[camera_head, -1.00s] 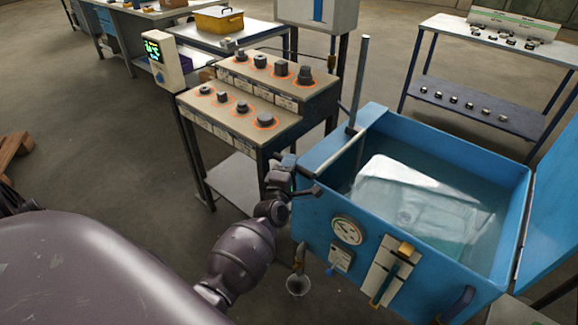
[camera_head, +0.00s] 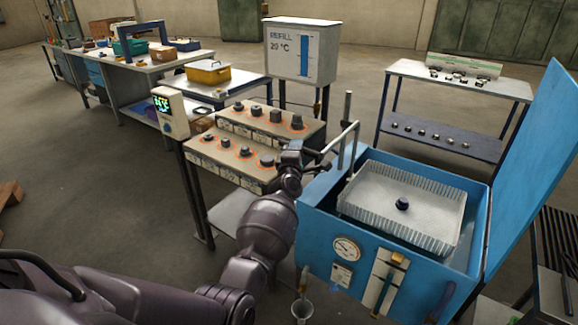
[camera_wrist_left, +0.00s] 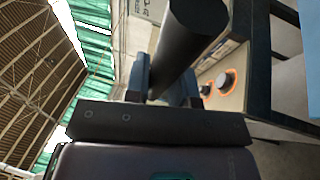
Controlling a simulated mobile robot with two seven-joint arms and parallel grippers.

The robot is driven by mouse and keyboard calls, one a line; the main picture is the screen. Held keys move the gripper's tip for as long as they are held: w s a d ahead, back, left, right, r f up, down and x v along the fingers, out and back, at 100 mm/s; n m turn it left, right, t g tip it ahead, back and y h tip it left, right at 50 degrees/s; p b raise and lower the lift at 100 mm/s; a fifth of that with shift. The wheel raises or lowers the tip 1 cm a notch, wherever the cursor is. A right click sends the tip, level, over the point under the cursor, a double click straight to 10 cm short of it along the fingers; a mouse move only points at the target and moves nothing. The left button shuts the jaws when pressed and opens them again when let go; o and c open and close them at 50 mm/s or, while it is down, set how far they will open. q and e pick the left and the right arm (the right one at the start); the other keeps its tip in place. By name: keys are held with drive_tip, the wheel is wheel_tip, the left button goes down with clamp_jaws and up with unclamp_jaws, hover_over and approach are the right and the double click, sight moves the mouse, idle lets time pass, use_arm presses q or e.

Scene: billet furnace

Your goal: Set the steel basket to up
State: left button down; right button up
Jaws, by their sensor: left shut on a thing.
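The steel basket (camera_head: 385,222), a pale ribbed tray, sits high in the blue tank (camera_head: 330,240), its rim near the tank's top. A small dark round piece (camera_head: 402,204) lies in it. A bent grey lever bar (camera_head: 342,137) rises at the tank's back left side. My left gripper (camera_head: 303,155) is at the lever's near end, left of the tank. In the left wrist view its fingers close around a dark round bar (camera_wrist_left: 185,45), which I take as the lever's handle. My right gripper is not in view.
A control stand with several knobs (camera_head: 268,163) stands close left of the gripper. The tank's open blue lid (camera_head: 540,150) stands at right. A refill box (camera_head: 303,50) is behind, and a shelf table (camera_head: 455,80) at back right.

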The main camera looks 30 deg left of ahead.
use_arm(q)
wheel_tip(320, 180, up, 3)
drive_tip(key=shift+p, duration=0.6)
drive_tip(key=shift+r+p, duration=0.4)
drive_tip(key=shift+r, duration=0.25)
drive_tip(key=shift+w+r, duration=0.1)
drive_tip(key=shift+r, duration=0.05)
drive_tip(key=c, duration=1)
unclamp_jaws()
drive_tip(key=shift+o, duration=0.2)
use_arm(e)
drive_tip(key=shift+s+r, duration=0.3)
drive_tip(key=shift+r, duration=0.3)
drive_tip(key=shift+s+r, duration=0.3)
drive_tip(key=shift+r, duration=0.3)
use_arm(q)
drive_tip(key=shift+f, duration=0.2)
